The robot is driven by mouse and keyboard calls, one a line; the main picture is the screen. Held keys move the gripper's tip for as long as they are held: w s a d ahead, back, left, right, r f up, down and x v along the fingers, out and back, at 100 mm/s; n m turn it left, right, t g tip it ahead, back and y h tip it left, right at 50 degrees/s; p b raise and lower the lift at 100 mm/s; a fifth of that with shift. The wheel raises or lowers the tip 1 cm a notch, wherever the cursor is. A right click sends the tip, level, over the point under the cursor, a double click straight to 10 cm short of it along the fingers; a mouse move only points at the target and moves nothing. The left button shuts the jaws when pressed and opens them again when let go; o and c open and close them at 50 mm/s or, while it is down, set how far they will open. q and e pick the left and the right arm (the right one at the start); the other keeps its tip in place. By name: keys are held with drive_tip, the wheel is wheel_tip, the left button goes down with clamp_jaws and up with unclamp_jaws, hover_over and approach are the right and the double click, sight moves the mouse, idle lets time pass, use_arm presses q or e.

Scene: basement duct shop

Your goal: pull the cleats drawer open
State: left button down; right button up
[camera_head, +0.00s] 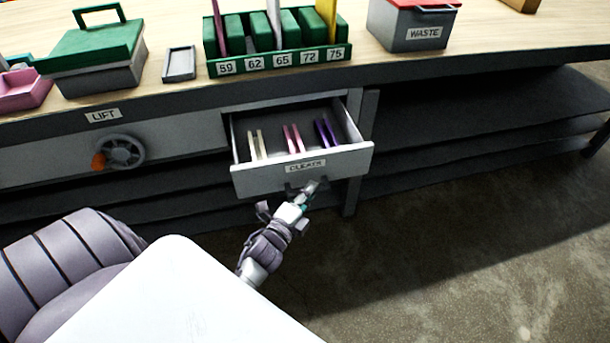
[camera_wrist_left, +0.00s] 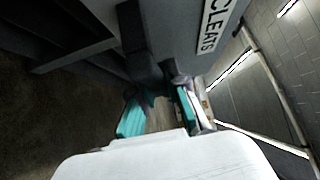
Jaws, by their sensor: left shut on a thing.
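The cleats drawer (camera_head: 345,162) is grey with a "CLEATS" label and stands pulled out from under the bench. Inside it lie pairs of cream, pink and purple strips. My left gripper (camera_head: 308,192) is at the drawer's dark handle (camera_head: 292,190), low on the front below the label. In the left wrist view the teal-padded fingers (camera_wrist_left: 160,108) are on both sides of the dark handle (camera_wrist_left: 143,68), shut on it. The drawer front (camera_wrist_left: 185,40) fills the upper part of that view. My right gripper is not in view.
On the bench (camera_head: 185,95) stand a green numbered rack (camera_head: 280,62), a grey waste bin (camera_head: 415,28), a green-lidded box (camera_head: 95,65), a small grey tray (camera_head: 179,64) and a pink tray (camera_head: 25,92). A crank wheel (camera_head: 122,152) sits under the "LIFT" label. Floor (camera_head: 480,230) at right is clear.

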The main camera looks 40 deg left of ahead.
use_arm(q)
drive_tip(key=shift+s+d, duration=0.6)
drive_tip(key=shift+d, duration=0.1)
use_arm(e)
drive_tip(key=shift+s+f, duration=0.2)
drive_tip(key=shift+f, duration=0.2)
use_arm(q)
drive_tip(key=c, duration=1.2)
unclamp_jaws()
drive_tip(key=shift+o, duration=0.2)
drive_tip(key=shift+s, duration=0.25)
drive_tip(key=s+d, duration=0.1)
drive_tip(key=s, duration=1)
drive_tip(key=shift+s, duration=0.25)
drive_tip(key=shift+f, duration=0.1)
